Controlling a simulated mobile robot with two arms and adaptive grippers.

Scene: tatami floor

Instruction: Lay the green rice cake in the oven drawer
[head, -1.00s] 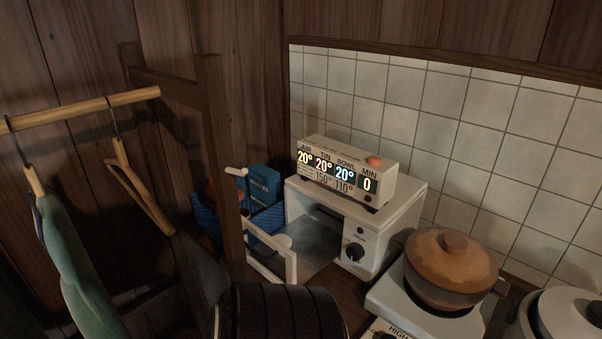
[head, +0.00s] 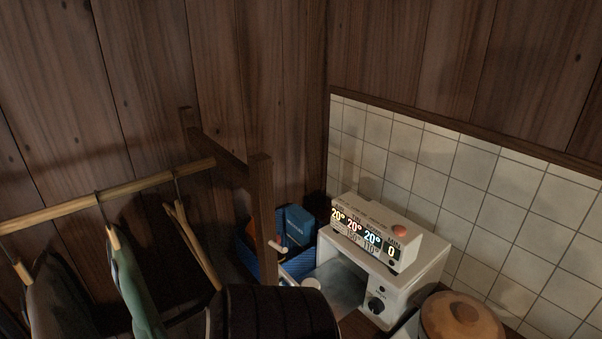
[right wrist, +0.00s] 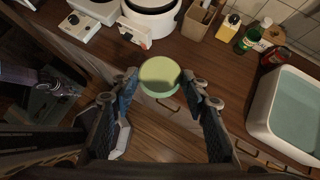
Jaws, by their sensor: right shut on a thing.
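The green rice cake (right wrist: 160,75) is a pale green round disc in the right wrist view. My right gripper (right wrist: 160,88) is shut on it, with a fingertip at each side, and holds it by the front edge of the wooden counter. The small white oven (head: 412,284) stands in the corner in the head view. Its front is open, and its drawer (head: 312,285) is pulled out, partly hidden by a dark wooden post and my dark arm. Neither gripper shows in the head view.
A brown lidded pot (head: 462,318) stands right of the oven. A blue basket (head: 247,258) is at its left. A clothes rack post (head: 264,215) stands in front.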

